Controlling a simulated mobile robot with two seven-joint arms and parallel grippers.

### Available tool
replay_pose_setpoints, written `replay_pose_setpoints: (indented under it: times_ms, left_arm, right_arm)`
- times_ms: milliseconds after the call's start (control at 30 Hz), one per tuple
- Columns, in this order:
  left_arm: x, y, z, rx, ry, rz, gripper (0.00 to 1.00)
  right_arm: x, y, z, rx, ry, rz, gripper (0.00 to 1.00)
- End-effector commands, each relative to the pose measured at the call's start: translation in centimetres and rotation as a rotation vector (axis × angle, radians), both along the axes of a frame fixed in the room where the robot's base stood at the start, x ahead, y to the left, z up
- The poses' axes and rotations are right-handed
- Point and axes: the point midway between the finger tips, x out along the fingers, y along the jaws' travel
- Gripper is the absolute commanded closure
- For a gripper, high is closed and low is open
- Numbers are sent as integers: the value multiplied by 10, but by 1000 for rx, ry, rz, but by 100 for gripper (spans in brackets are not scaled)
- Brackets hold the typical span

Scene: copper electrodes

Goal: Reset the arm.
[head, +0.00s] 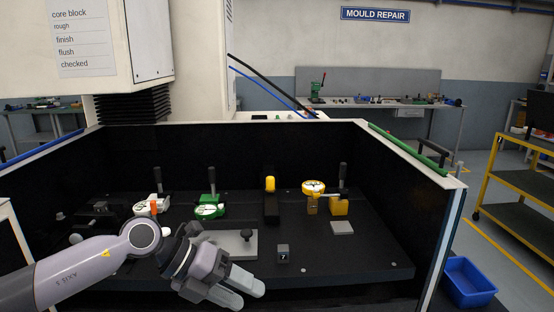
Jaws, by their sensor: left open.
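My left arm comes in from the lower left, and its gripper (242,293) hangs over the front edge of the black worktable. The fingers point to the lower right, are apart and hold nothing. My right gripper is not in view.
A black-walled enclosure surrounds the table (360,262). Dial gauges with white (152,205), green (209,207) and yellow (314,188) bodies stand towards the back. A yellow-topped post (270,190) stands between. A blue bin (468,282) is on the floor at right.

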Motion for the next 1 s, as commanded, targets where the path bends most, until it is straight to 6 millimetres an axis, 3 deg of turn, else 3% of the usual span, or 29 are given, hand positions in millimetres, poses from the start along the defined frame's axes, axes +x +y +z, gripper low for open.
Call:
replay_pose_setpoints:
  times_ms: [100, 200, 300, 433, 567, 733, 867, 1000]
  left_arm:
    - [-26, -40, -3, -237, 95, 5, 43]
    - [-41, -62, 2, -427, 171, 45, 43]
    - [-49, -75, 8, -607, 253, 115, 43]
    - [-52, -78, 12, -820, 365, 248, 43]
    - [-48, -67, 6, -1004, 482, 424, 43]
    - [-41, -37, -20, -1190, 640, 710, 43]
    - [-42, -5, -57, -1283, 764, 962, 43]
    - [-57, 33, -110, -1331, 896, 1255, 43]
  right_arm:
    - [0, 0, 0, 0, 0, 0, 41]
    - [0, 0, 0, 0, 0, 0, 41]
    - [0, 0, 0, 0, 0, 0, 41]
    - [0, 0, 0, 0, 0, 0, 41]
    - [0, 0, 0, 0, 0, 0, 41]
    - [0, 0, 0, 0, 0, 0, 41]
    - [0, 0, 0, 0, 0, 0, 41]
    - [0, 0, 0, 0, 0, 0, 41]
